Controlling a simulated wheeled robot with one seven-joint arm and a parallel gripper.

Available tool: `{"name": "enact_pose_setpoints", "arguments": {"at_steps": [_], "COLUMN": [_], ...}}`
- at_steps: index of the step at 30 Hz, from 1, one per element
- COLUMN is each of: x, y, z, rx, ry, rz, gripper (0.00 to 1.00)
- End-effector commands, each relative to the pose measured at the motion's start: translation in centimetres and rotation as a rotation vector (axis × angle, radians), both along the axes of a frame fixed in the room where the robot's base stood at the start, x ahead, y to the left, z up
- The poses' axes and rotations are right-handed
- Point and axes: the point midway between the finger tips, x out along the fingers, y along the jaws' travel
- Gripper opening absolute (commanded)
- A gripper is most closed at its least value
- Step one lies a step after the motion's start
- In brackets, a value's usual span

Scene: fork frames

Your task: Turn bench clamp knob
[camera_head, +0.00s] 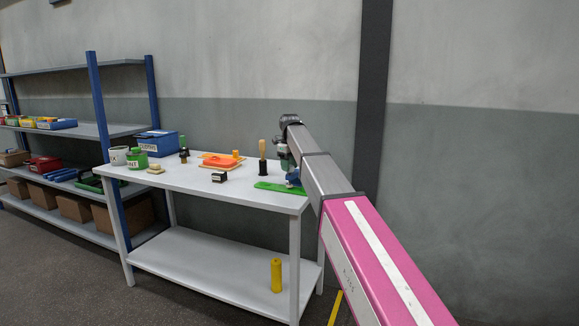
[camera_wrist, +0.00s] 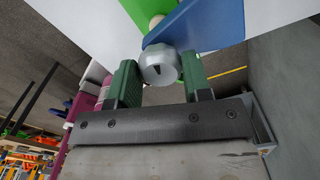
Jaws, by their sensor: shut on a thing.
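The bench clamp's knob (camera_wrist: 158,65) is a light grey, faceted round piece with a dark wedge-shaped mark on its face. It sits on the blue clamp body (camera_wrist: 205,25), which also shows at the table's right end in the head view (camera_head: 294,177). My gripper (camera_wrist: 160,72) has green fingers, one on each side of the knob, and is shut on it. In the head view my gripper (camera_head: 284,156) is small and partly behind my arm, and the knob is hidden there.
A green board (camera_head: 275,187) lies by the clamp on the white table (camera_head: 190,182). A wooden-handled tool (camera_head: 262,157), a small black box (camera_head: 219,177) and an orange tray (camera_head: 222,161) stand left of it. A grey wall is behind.

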Motion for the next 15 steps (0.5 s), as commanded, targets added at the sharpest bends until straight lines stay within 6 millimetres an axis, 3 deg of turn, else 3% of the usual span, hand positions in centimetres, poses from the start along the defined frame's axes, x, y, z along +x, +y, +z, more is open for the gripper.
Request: {"name": "enact_pose_setpoints", "arguments": {"at_steps": [15], "x": [0.19], "y": [0.06], "z": [0.21], "rx": [0.002], "ry": [-0.004], "rz": [-0.182], "gripper": [0.21]}}
